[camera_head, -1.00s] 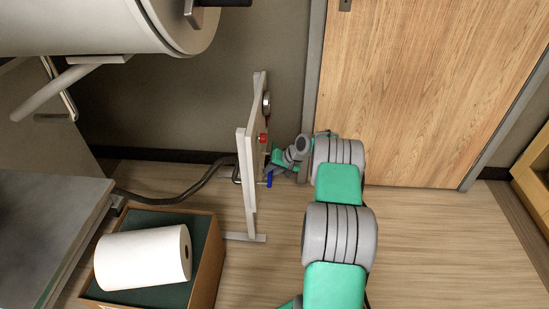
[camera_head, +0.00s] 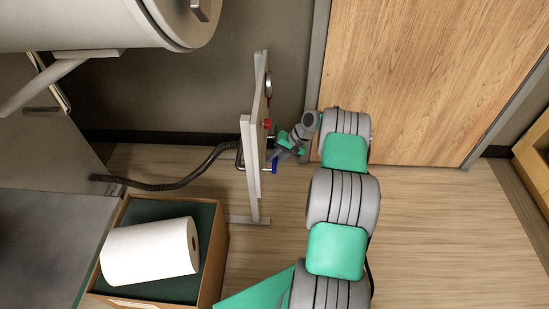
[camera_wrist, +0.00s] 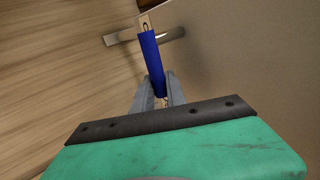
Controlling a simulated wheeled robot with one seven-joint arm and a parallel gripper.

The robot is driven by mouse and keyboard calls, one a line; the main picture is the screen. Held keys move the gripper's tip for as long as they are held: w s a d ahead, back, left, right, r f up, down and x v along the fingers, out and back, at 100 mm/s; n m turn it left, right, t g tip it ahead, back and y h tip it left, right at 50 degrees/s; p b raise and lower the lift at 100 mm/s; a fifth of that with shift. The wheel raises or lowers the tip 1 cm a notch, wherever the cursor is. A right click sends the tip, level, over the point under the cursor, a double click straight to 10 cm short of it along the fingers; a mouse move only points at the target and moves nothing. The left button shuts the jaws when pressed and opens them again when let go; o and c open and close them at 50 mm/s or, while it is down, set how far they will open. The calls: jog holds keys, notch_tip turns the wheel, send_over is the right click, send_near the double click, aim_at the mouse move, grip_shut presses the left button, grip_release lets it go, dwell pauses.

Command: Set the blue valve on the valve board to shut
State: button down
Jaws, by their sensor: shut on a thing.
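The valve board (camera_head: 256,180) stands upright on a pale post, seen nearly edge-on in the head view. The blue valve (camera_head: 274,168) sits low on its right face, and a red part (camera_head: 267,124) sits above it. In the wrist view the blue valve's handle (camera_wrist: 151,58) is a long blue bar with its near end between my fingers. My gripper (camera_wrist: 160,97) is shut on that end. In the head view my gripper (camera_head: 280,155) is at the board's right side, partly hidden by my wrist. The valve's exact setting cannot be told.
An open box (camera_head: 216,262) with a white paper roll (camera_head: 150,252) stands left of the board. A dark hose (camera_head: 165,185) runs behind the box to the board. A wooden door (camera_head: 430,80) is at the back right. The floor (camera_head: 430,235) at right is clear.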

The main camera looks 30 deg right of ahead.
jog(key=c, duration=1.3)
grip_release()
jog(key=shift+c, duration=0.2)
jog(key=p+v, duration=0.2)
jog(key=v, duration=0.5)
jog(key=shift+s+d+r, duration=0.15)
jog(key=shift+d+r, duration=0.05)
jog(key=shift+r, duration=0.1)
